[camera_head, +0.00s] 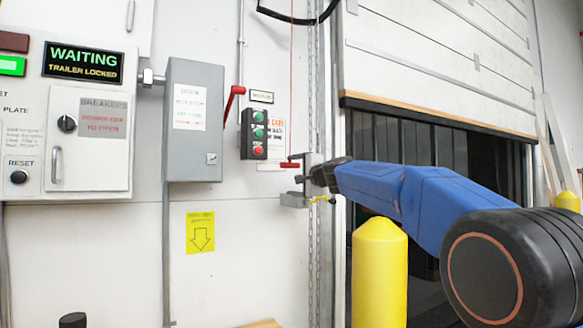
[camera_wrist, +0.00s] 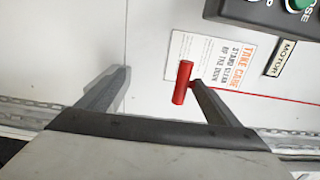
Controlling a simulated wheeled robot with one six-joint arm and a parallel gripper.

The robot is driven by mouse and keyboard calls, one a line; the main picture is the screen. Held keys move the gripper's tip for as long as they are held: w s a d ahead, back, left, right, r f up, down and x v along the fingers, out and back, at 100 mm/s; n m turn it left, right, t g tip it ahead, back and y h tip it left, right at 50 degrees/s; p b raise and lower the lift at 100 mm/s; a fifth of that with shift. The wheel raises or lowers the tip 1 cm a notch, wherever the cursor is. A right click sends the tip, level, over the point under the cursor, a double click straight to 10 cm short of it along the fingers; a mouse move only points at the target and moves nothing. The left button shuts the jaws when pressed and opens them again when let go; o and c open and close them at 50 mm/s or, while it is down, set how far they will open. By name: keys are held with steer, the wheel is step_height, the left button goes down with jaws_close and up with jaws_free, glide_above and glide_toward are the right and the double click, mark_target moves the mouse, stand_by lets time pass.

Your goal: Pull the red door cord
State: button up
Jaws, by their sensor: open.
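The red door cord (camera_head: 291,80) hangs as a thin line from above and ends in a short red handle (camera_head: 289,165). My gripper (camera_head: 292,181) is open, with one finger above the other, and the handle shows at the upper fingertip. In the wrist view the handle (camera_wrist: 183,83) lies just inside the right finger's tip, far from the left finger. The cord (camera_wrist: 262,94) runs off to the right there. My gripper (camera_wrist: 158,84) holds nothing. I cannot tell whether the finger touches the handle.
A button box (camera_head: 254,134) and a grey switch box (camera_head: 194,120) with a red lever (camera_head: 233,103) are on the wall to the left. A yellow bollard (camera_head: 379,275) stands below my arm. The dock door (camera_head: 440,60) is partly raised at right.

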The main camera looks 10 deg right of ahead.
steer(key=v, duration=0.7)
steer(key=shift+s, duration=0.3)
stand_by(0.3)
steer(key=shift+s, duration=0.1)
steer(key=s+a+f+n+g, duration=0.3)
steer(key=s+f+n+g, duration=0.5)
steer(key=s+f, duration=1.55)
steer(key=s+d+f+n+g+h, duration=0.2)
steer(key=s+d+f+n, duration=0.1)
steer(key=s+f, duration=1)
steer(key=s+d+f+n+g+h, duration=0.2)
steer(key=s+d+f, duration=0.3)
steer(key=s+f, duration=0.8)
steer(key=shift+s+d+f+n+h, duration=0.2)
steer(key=shift+s+f+n+h, duration=0.2)
steer(key=shift+s+n+h, duration=0.4)
